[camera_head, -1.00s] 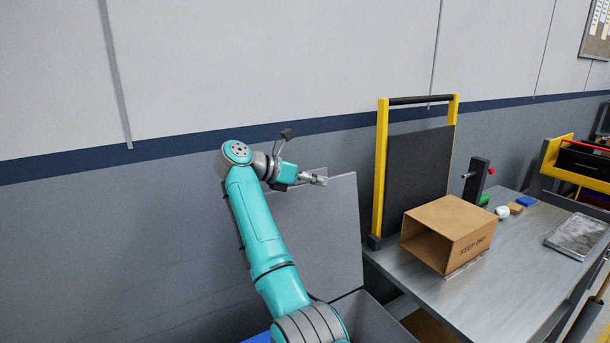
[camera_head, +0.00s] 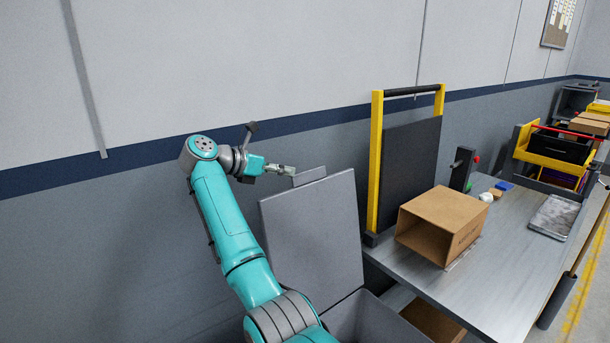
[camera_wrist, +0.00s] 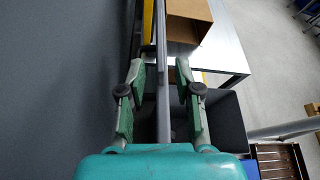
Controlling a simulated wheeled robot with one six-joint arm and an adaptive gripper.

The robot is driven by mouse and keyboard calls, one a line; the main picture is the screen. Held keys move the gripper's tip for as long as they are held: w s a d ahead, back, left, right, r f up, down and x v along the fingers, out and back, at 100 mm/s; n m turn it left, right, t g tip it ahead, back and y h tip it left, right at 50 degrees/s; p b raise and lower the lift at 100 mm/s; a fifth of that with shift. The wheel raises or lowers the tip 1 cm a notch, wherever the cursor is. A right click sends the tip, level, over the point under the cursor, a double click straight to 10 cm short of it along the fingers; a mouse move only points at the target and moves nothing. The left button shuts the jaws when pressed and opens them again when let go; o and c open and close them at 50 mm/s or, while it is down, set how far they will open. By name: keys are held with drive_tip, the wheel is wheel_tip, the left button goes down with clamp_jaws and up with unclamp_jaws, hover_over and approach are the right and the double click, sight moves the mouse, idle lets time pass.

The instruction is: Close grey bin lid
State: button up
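The grey bin (camera_head: 362,318) stands at the bottom of the head view, partly hidden by my arm. Its grey lid (camera_head: 318,238) is open and stands upright, leaning a little. A small grey tab (camera_head: 309,176) sticks up at its top edge. My gripper (camera_head: 280,169) is just left of the tab, near the lid's top edge. In the wrist view, my gripper (camera_wrist: 160,72) is open, with a finger on either side of the thin, edge-on lid (camera_wrist: 162,110). The dark bin opening (camera_wrist: 226,122) shows to the right. I cannot tell whether either finger touches the lid.
A grey wall (camera_head: 130,240) rises behind the bin. Right of it is a metal table (camera_head: 505,255) with an open cardboard box (camera_head: 440,225) and small items.

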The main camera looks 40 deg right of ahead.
approach(323, 178)
drive_tip(key=x, duration=0.5)
drive_tip(key=shift+w, duration=0.15)
clamp_jaws()
